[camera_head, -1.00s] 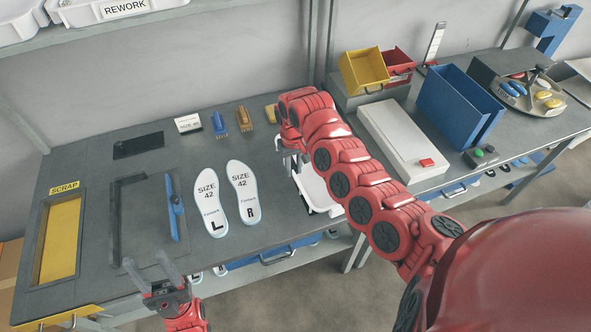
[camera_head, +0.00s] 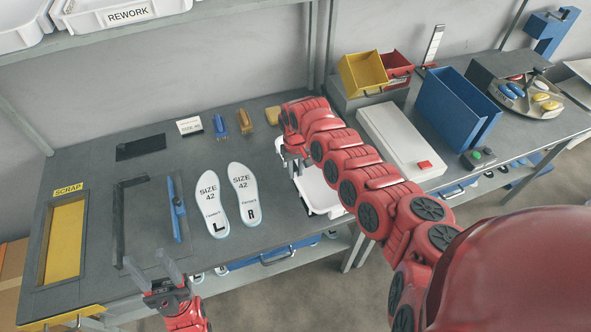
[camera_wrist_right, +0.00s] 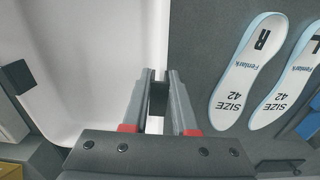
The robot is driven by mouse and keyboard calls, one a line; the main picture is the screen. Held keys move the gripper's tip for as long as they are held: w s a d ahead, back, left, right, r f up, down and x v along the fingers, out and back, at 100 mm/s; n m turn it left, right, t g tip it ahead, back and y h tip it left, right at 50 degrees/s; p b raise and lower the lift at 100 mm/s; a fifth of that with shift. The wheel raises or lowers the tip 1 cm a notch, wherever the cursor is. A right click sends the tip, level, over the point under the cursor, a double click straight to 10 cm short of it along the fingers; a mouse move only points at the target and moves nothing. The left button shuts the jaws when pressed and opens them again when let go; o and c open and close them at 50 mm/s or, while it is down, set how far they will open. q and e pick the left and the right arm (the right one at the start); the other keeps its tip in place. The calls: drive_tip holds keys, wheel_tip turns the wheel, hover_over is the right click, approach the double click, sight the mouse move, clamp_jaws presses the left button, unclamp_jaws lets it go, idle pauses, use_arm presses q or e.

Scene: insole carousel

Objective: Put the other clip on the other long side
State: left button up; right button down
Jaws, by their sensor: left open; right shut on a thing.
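The white tray (camera_head: 318,196) stands on the bench, partly hidden by my right arm in the head view. Its white inside and rim (camera_wrist_right: 95,60) fill the left of the right wrist view. My right gripper (camera_head: 292,160) is at the tray's left long side. It is shut on a small black clip (camera_wrist_right: 157,98), which sits at the rim between the fingertips. I cannot tell whether this clip is seated on the rim. Another black clip (camera_wrist_right: 16,77) is at the opposite long side. My left gripper (camera_head: 160,272) is open and empty over the bench's front edge.
Two white insoles, L (camera_head: 212,202) and R (camera_head: 244,193), lie left of the tray. A blue-handled tool (camera_head: 176,210) lies beside them. A white box with a red button (camera_head: 400,140) and a blue bin (camera_head: 456,105) stand to the right.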

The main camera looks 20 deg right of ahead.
drive_tip(key=shift+f+b, duration=0.35)
drive_tip(key=shift+f, duration=0.3)
drive_tip(key=c, duration=0.7)
unclamp_jaws()
